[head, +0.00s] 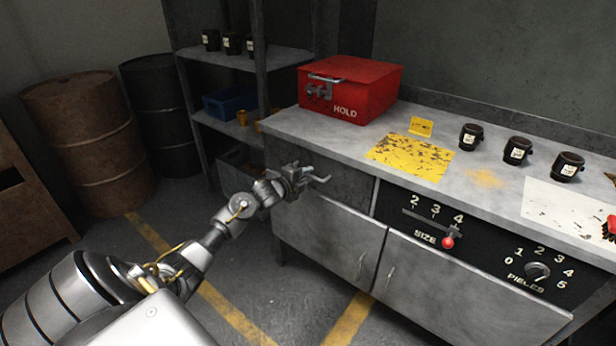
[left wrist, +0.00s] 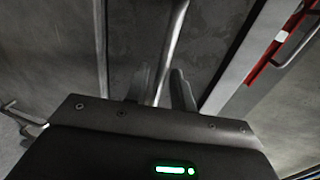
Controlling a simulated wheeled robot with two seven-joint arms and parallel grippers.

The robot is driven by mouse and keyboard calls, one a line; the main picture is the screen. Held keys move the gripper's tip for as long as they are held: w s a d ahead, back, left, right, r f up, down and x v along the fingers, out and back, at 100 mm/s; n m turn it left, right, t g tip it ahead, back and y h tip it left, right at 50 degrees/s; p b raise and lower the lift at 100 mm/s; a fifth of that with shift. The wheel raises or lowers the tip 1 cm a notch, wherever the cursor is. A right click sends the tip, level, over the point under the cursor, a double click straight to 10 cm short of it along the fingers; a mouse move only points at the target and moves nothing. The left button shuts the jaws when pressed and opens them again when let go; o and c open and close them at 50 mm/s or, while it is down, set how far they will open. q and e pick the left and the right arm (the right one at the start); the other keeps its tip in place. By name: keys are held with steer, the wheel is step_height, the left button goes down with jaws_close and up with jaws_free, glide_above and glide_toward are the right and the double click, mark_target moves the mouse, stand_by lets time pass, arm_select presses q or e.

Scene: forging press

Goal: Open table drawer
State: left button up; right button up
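The table (head: 284,126) is a grey metal workbench. Its drawer front (head: 348,188) is the plain grey panel at upper left, and it looks flush with the front. My left gripper (head: 312,178) is at this drawer front and hides part of it. In the left wrist view the two fingers (left wrist: 160,88) are apart, with a thin light bar (left wrist: 174,38), apparently the drawer handle, running between them. Small gaps show beside the bar, so the fingers do not look clamped on it. My right gripper is not in view.
A red HOLD box (head: 352,88), a yellow sheet (head: 410,156) and black cups (head: 517,150) stand on the tabletop. Cabinet doors (head: 328,235) are below the drawer. A SIZE slider (head: 447,242) and dial (head: 537,271) are on the right. Barrels (head: 88,140) stand far left; the floor in front is clear.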

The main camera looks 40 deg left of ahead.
arm_select(q)
steer(key=shift+w+f, duration=0.1)
steer(key=shift+w, duration=0.5)
jaws_close()
steer(key=shift+s+d, duration=0.1)
